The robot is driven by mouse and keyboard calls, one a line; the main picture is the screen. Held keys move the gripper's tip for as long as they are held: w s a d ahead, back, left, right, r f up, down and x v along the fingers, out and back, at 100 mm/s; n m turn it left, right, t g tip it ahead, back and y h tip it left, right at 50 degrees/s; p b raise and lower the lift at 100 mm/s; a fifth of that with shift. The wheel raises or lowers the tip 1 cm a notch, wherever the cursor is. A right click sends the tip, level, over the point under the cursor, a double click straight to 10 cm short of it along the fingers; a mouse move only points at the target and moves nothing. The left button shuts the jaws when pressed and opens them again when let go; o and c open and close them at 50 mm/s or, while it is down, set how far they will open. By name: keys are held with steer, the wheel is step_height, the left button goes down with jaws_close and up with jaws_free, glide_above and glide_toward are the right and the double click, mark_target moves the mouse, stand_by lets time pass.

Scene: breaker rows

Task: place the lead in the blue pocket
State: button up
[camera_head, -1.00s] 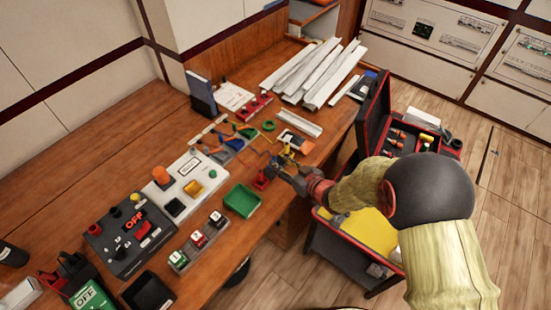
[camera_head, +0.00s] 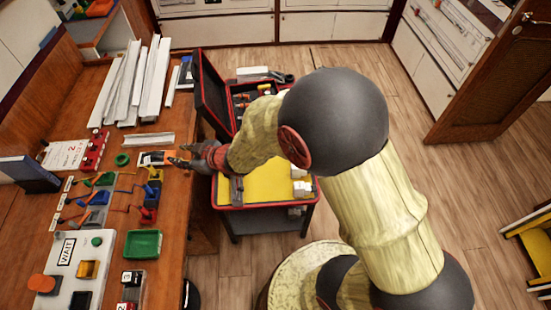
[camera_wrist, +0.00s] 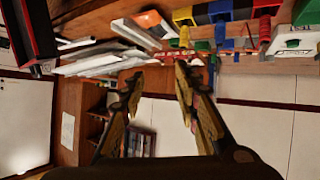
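A row of small pockets stands on the wooden desk: yellow (camera_head: 154,175), blue (camera_head: 152,191) and red (camera_head: 147,214). In the wrist view they show upside down at the top: yellow (camera_wrist: 184,17), blue (camera_wrist: 220,11) and red (camera_wrist: 266,7). Thin orange leads (camera_head: 124,190) run between these and green (camera_head: 104,179), blue (camera_head: 98,198) and orange ends to their left. I cannot tell which lead belongs to the task or where each ends. My gripper (camera_head: 180,157) is over the desk's right edge, beyond the yellow pocket. In the wrist view my gripper (camera_wrist: 158,80) is open and empty.
A green tray (camera_head: 143,244) and a panel marked WAIT (camera_head: 75,265) lie nearer. White strips (camera_head: 130,85) lie at the back. A red-edged cart (camera_head: 262,206) stands right of the desk.

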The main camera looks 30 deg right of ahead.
steer(key=s+d+r+m+h, duration=0.3)
steer(key=d+r, duration=0.5)
steer(key=d, duration=0.1)
steer(key=s+d+r+m+h, duration=0.2)
steer(key=s+d+r+h, duration=0.2)
steer(key=d+r, duration=0.45)
steer(key=s+d+r+m+g, duration=0.1)
steer(key=s+r+m+g, duration=0.1)
steer(key=s, duration=0.9)
steer(key=s+d+r+m+g, duration=0.1)
steer(key=s+d+r+g, duration=0.1)
steer(key=s, duration=0.9)
steer(key=shift+d+r+m, duration=0.15)
steer(key=shift+m, duration=0.25)
